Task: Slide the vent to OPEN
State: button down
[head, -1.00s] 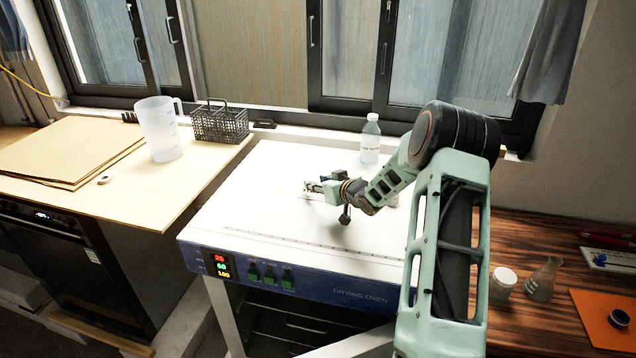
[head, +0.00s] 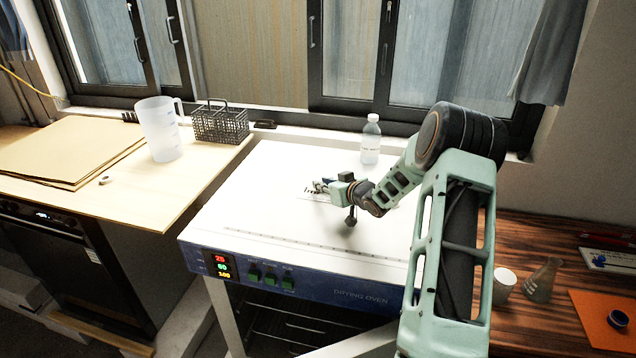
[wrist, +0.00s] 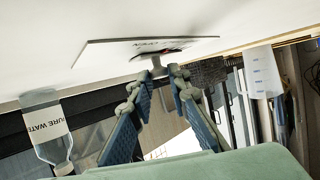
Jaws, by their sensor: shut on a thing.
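The vent is a flat pale plate (wrist: 100,58) with printed lettering, of which OPEN can be read, and a dark slot, on the white oven top (head: 270,200). A small grey vent knob (wrist: 157,66) stands out from the slot. My gripper (wrist: 160,80) has its blue-padded fingertips on either side of the knob and is shut on it. In the head view my gripper (head: 318,187) is low over the oven top, at the plate's marks. The knob is hidden there, and its exact place along the slot is hard to tell.
A water bottle (head: 371,142) stands at the back of the oven top; it also shows in the wrist view (wrist: 48,130). A wire basket (head: 220,123) and a plastic jug (head: 158,130) stand on the left bench. The oven top's front left is clear.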

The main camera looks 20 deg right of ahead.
jog(key=s+d, duration=0.2)
jog(key=d, duration=0.1)
jog(key=shift+s+d+r+p, duration=0.1)
jog(key=shift+s+d+p, duration=0.05)
jog(key=shift+d+p, duration=0.2)
jog(key=shift+s+d+f, duration=0.2)
jog(key=c, duration=1.8)
grip_release()
jog(key=shift+s+d, duration=0.1)
jog(key=shift+d, duration=0.05)
jog(key=shift+c, duration=0.2)
jog(key=shift+r, duration=0.1)
jog(key=v, duration=1.2)
